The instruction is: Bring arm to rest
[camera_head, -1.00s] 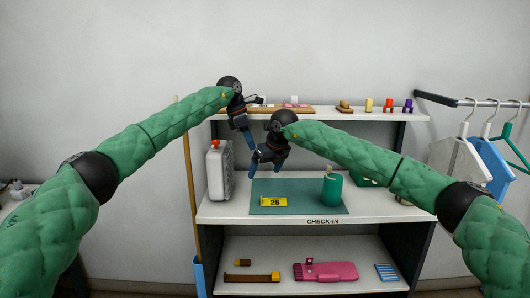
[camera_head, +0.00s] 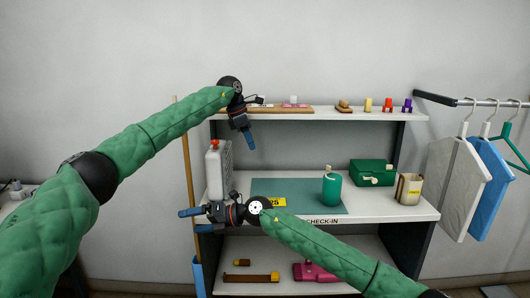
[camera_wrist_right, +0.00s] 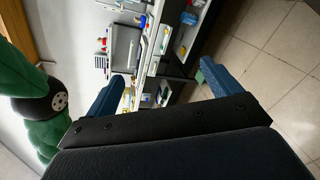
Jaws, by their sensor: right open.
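My left arm, in padded green, comes in from the left in the head view. Its gripper (camera_head: 250,139) hangs with blue fingers down, in front of the upper shelf's left end, and looks empty. Its fingers overlap, so their opening is unclear. My right arm comes in from the lower right and reaches across to the left. Its gripper (camera_head: 191,220) points left, open and empty, by the left front corner of the check-in counter (camera_head: 400,211). In the right wrist view, its two blue fingers (camera_wrist_right: 160,86) are spread with nothing between them.
On the counter are a white canister (camera_head: 213,175), a teal mat with a yellow "25" tag (camera_head: 277,202), a green cup (camera_head: 331,189), a green box (camera_head: 372,173) and a beige holder (camera_head: 409,189). A wooden pole (camera_head: 187,150) stands at left. Hangers (camera_head: 483,160) hang right.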

